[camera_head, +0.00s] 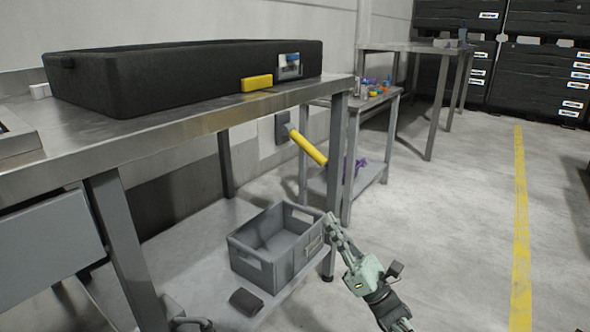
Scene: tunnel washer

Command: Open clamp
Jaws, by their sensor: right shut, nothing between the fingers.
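A lever with a yellow handle (308,147) slants down to the right from a dark bracket on the wall, just beyond the metal table's right end. It is the part that looks most like a clamp, but I cannot be sure. My right gripper (331,222) is shut and empty. It shows in front of the right end of the grey crate, lower in the picture than the yellow handle and apart from it.
A black tray (180,85) and a yellow block (257,83) are on the metal table (130,130). A grey crate (262,262) stands on the lower shelf. A side table (352,105) holds small items. Open floor (450,230) lies to the right.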

